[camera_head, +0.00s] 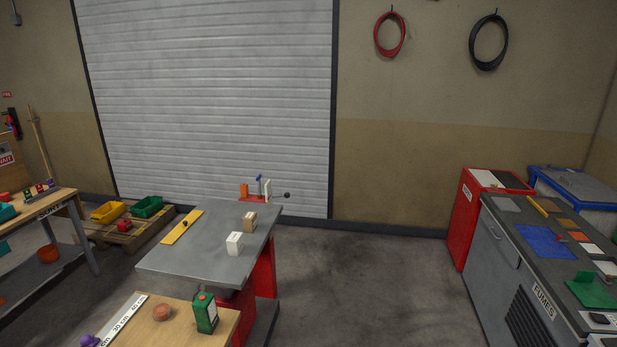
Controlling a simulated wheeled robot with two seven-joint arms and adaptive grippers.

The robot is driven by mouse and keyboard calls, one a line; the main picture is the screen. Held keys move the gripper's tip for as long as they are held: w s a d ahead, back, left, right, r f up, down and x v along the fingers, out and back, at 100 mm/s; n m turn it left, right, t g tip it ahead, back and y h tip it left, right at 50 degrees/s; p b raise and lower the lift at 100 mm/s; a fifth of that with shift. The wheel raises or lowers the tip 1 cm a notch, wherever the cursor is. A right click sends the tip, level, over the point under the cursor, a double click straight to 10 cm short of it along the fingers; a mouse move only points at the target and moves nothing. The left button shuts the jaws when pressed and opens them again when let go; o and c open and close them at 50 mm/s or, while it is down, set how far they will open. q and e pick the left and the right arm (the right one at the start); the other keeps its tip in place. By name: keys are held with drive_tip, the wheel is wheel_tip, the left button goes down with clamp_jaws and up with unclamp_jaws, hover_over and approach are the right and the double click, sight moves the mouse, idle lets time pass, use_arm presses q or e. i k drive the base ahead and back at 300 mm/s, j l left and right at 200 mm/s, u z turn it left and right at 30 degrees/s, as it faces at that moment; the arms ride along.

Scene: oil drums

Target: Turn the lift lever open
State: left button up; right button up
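A table with a grey top (195,257) and a red support (265,272) stands in the middle. At its far edge is a small red fixture (251,200) with an orange piece, a blue upright and a pale upright. A thin rod ending in a black knob (287,195) sticks out to the right of it. This may be the lift lever, but it is too small to tell, and its turn position is unclear. Neither of my grippers is in view.
A white block (234,244), a tan block (249,221) and a yellow strip (182,227) lie on the grey top. A wooden bench (178,331) with a green can (205,313) stands in front. Open floor (370,280) lies to the right, before a grey workbench (500,262).

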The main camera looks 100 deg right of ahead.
sight(260, 195)
drive_tip(key=z, duration=2.95)
drive_tip(key=i+l+z, duration=0.1)
drive_tip(key=z, duration=0.75)
drive_tip(key=i, duration=3.85)
drive_tip(key=i+u, duration=0.35)
drive_tip(key=i+l+u, duration=0.2)
drive_tip(key=u, duration=0.15)
drive_tip(key=i+l+u, duration=0.35)
drive_tip(key=i+j, duration=0.05)
drive_tip(key=j, duration=0.05)
